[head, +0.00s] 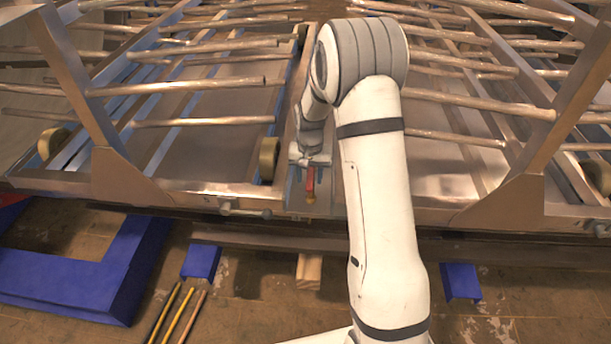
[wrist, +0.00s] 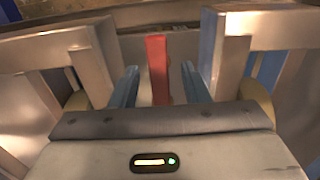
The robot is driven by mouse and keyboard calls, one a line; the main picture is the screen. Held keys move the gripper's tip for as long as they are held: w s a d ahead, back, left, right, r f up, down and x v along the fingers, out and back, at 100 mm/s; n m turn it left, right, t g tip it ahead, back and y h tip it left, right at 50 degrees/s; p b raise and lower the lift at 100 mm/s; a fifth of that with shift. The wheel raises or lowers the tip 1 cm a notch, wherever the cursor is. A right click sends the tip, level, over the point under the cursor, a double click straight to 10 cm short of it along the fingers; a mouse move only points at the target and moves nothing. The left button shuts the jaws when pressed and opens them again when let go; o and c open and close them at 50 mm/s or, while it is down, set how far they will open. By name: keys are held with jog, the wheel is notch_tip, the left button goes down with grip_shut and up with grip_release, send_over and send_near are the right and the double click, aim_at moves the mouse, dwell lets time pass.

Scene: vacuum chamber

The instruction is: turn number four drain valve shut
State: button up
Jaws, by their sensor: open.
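A red valve handle (head: 310,181) stands at the front edge of the metal frame, with a small yellowish part at its lower end. In the wrist view the red handle (wrist: 158,70) points up the picture. My gripper (head: 309,172) is at the handle. Its two blue fingers show in the wrist view, one on each side of the handle, and the gripper (wrist: 159,76) is open. A gap shows between the handle and each finger. No number four can be read. The valve body is mostly hidden.
Metal rails (head: 150,192) and several copper-coloured bars (head: 180,86) lie around my arm. A brownish wheel (head: 269,160) sits just left of my gripper. A grey metal fitting (head: 245,210) is on the front rail. Blue blocks (head: 201,262) and several thin rods (head: 178,315) are on the floor.

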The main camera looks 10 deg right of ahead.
jog(key=shift+c, duration=0.4)
grip_shut()
